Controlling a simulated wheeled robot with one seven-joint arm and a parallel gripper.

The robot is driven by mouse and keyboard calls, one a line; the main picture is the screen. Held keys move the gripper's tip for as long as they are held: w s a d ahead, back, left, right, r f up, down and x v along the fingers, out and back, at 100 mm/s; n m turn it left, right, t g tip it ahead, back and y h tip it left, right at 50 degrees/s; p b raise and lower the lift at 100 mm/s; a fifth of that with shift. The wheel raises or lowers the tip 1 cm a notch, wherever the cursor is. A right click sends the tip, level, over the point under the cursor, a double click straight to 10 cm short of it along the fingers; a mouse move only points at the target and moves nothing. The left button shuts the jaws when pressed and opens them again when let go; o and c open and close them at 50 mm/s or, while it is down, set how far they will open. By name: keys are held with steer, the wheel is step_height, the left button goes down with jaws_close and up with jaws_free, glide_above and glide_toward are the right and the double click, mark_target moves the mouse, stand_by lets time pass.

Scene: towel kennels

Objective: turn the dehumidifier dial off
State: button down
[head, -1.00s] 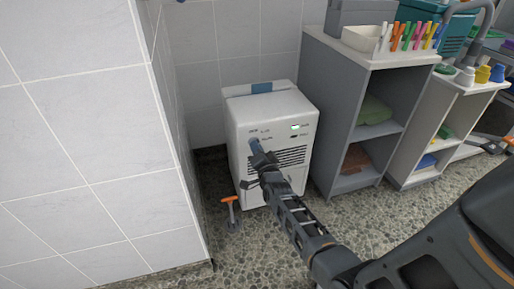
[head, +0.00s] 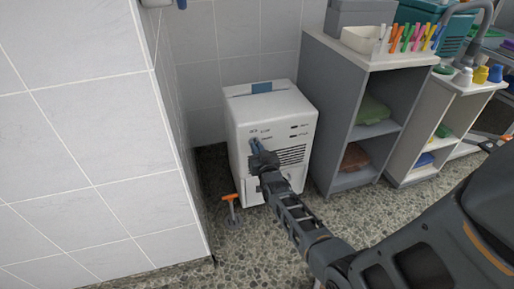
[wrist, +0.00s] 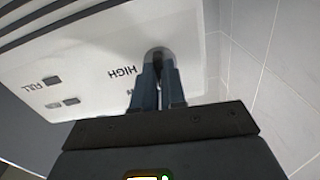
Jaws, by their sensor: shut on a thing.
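The white dehumidifier (head: 248,118) stands on the floor against the tiled wall, with a vent grille on its front. Its dial is a small grey round knob, seen in the wrist view (wrist: 159,52) between my fingertips. In the head view my gripper mostly covers it. My gripper (head: 260,152) is shut on the dial, and the wrist view shows both fingers (wrist: 158,80) on its sides. The word HIGH shows upside down beside the dial; other dial marks are partly hidden. The small indicators on the right of the front look dark.
A grey shelf unit (head: 330,118) with folded towels stands close on the right of the dehumidifier. A tiled wall (head: 90,120) rises on the left. An orange-handled tool (head: 230,198) stands on the floor by the dehumidifier's left front corner.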

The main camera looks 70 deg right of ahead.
steer(key=shift+f+n, duration=0.1)
steer(key=shift+n, duration=0.5)
steer(key=c, duration=1.2)
jaws_free()
steer(key=p+v, duration=0.3)
steer(key=v, duration=0.5)
